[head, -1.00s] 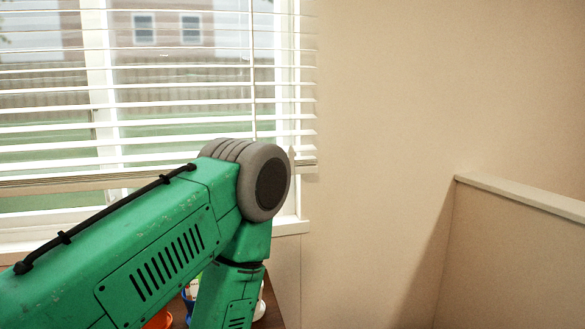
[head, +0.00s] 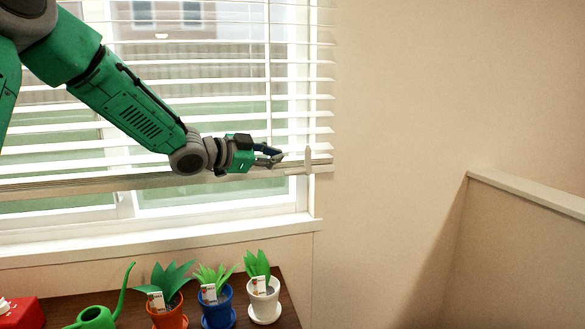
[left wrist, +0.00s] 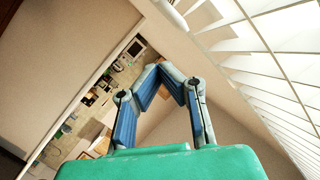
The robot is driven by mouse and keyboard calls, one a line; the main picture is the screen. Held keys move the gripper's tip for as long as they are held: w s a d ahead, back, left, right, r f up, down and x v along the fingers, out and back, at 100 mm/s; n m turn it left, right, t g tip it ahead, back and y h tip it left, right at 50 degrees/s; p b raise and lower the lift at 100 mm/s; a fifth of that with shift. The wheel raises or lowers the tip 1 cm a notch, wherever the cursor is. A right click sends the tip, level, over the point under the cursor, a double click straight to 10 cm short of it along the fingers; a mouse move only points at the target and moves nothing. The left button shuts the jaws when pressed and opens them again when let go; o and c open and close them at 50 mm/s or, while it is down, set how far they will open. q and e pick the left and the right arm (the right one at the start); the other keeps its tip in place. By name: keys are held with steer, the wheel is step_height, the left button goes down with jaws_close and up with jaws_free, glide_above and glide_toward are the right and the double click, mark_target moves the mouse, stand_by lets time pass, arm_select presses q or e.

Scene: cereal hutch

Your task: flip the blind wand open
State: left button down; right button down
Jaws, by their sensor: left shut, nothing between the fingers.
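White slatted blinds (head: 215,85) hang over the window, lowered, with slats apart enough to see outdoors. A thin vertical rod or cord (head: 268,70) hangs in front of the slats. A pale upright pointed piece (head: 308,160) stands at the right end of the bottom rail; I cannot tell which of these is the wand. My left gripper (head: 280,157) is at bottom-rail height, just left of the pointed piece, apparently apart from it. In the left wrist view its blue-padded fingers (left wrist: 163,70) meet at the tips, empty. A white rod end (left wrist: 172,14) shows beyond them.
Below the sill (head: 180,238), a dark wooden surface (head: 281,312) holds several potted plants, including a white pot (head: 264,302), a green watering can (head: 95,318) and a red box (head: 22,313). A low wall (head: 530,245) stands right. Space before the bare wall is clear.

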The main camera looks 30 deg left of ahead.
arm_select(q)
glide_toward(307, 168)
steer(key=w+d+r, duration=0.2)
steer(key=w+d, duration=0.1)
steer(key=shift+w+a+f, duration=0.2)
steer(key=shift+a+f, duration=0.25)
steer(key=shift+f, duration=0.1)
steer(key=shift+w+a+f, duration=0.25)
steer(key=shift+a+f, duration=0.25)
steer(key=shift+f, duration=0.3)
steer(key=shift+w+d+f+p, duration=0.1)
steer(key=shift+d+p, duration=0.05)
steer(key=shift+p, duration=0.15)
arm_select(e)
steer(key=shift+a+r, duration=0.35)
arm_select(q)
steer(key=shift+d, duration=0.1)
arm_select(e)
steer(key=shift+w+d, duration=0.1)
steer(key=shift+d, duration=0.05)
